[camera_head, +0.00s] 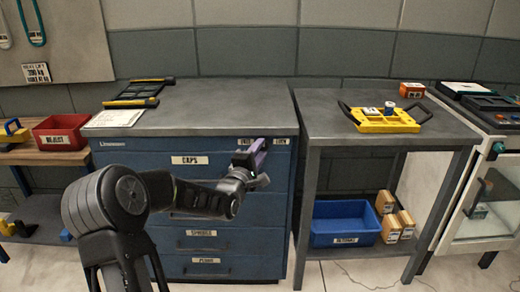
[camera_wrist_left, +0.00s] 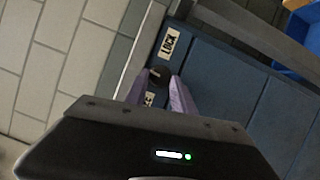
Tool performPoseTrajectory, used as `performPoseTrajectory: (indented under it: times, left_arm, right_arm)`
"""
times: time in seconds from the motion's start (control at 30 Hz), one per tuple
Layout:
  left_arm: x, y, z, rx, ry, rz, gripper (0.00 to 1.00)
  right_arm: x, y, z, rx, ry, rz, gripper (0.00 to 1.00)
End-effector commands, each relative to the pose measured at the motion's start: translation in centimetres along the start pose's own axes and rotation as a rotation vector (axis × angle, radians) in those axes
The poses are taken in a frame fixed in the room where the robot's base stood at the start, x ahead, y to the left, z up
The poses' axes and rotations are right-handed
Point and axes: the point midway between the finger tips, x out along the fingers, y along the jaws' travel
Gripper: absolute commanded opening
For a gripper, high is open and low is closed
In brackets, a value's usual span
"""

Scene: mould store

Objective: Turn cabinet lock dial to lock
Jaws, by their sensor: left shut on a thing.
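The blue drawer cabinet (camera_head: 120,157) stands in the middle left of the head view, with label plates on its drawers. My left gripper (camera_head: 256,150) is at the cabinet's upper right front corner, where the dial sits between two small labels. In the left wrist view the black lock dial (camera_wrist_left: 159,75) is between the two purple fingertips of my left gripper (camera_wrist_left: 160,84), which is shut on it. The label LOCK (camera_wrist_left: 171,44) is beside the dial. Another label (camera_wrist_left: 149,99) is partly hidden by a finger. In the head view the gripper hides the dial. My right gripper is not in view.
A grey table (camera_head: 335,125) right of the cabinet bears a yellow tool (camera_head: 385,122) and a small orange box (camera_head: 411,90). A blue bin (camera_head: 340,220) sits on its lower shelf. A red bin (camera_head: 62,132) is at left. A white glass-door unit (camera_head: 440,215) stands at far right.

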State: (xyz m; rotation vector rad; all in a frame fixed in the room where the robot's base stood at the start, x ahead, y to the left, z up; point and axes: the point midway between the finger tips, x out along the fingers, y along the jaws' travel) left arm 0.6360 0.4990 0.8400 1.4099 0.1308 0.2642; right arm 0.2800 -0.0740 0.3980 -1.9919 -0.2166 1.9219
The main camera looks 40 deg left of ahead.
Motion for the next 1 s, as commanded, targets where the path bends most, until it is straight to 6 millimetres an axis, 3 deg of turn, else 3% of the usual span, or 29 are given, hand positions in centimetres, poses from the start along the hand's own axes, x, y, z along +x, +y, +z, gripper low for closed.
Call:
performPoseTrajectory:
  times: [0.6,1.0]
  left_arm:
    - [0.09,0.67,0.34,0.507,-0.003,-0.210,0.00]
    - [0.13,0.79,0.36,0.650,-0.002,-0.270,0.00]
  right_arm:
    - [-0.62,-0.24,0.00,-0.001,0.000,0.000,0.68]
    - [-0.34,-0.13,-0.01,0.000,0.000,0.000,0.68]
